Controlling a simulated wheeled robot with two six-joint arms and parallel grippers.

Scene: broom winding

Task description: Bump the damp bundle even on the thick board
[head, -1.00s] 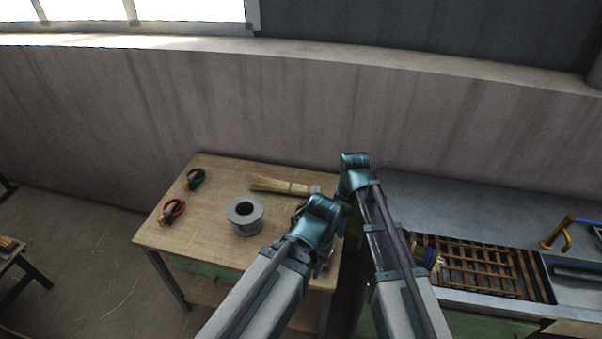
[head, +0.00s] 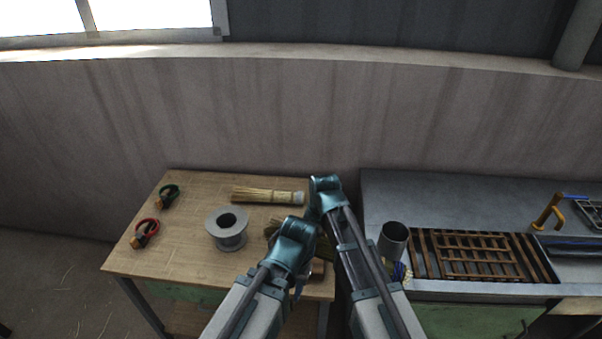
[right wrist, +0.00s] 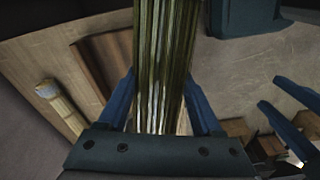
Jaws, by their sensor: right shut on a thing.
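The damp bundle (right wrist: 165,60), long olive-green straw stalks, is between the blue fingers of my right gripper (right wrist: 160,80), shut on it. In the head view both gripper tips are mostly hidden.
On the right are a metal cup (head: 393,239) and a slatted rack (head: 475,256). The table's left side has free room.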

